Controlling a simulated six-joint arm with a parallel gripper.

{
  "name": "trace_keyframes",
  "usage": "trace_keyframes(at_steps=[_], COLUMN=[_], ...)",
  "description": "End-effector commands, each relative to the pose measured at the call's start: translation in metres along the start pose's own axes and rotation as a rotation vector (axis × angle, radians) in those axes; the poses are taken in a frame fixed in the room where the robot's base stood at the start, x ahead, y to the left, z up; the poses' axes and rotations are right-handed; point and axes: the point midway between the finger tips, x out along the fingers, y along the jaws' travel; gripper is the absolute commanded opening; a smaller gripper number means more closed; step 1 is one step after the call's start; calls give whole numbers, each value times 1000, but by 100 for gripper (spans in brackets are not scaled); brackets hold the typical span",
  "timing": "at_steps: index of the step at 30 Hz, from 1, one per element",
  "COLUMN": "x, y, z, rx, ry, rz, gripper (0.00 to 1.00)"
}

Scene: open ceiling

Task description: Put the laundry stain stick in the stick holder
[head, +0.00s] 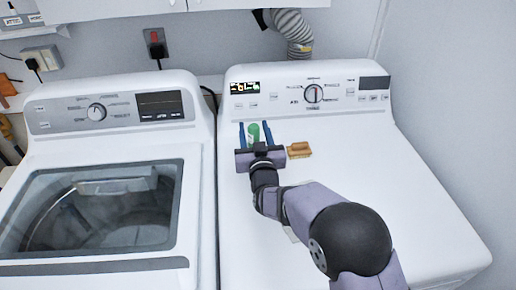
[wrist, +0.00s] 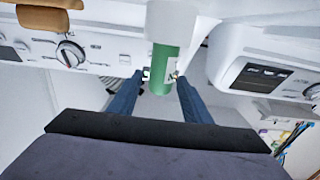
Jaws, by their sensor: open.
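A green stick (head: 253,133), which looks like the laundry stain stick, is on the right-hand machine's top, near its control panel. It also shows in the wrist view as a green cylinder (wrist: 162,68) with a wider white part at its upper end. My gripper (head: 254,125) is open, with its blue fingers on either side of the stick. In the wrist view, the fingers (wrist: 160,78) flank the green part, with no clear grip on it. I cannot make out the stick holder for sure; my gripper and arm hide part of the machine top.
A brown brush-like block (head: 299,150) lies just right of my gripper. The control panel (head: 310,94) rises behind. A second washer (head: 105,180) with a glass lid stands at left, across a narrow gap. The machine top is clear at right.

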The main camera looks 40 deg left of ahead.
Motion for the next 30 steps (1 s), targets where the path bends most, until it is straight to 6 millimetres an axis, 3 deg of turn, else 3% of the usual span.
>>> trace_keyframes(at_steps=[21, 30], x=[-97, -115], y=[-1, 0], z=[2, 1], rx=[1, 0], ry=[0, -1], rz=[-1, -1], gripper=[44, 44])
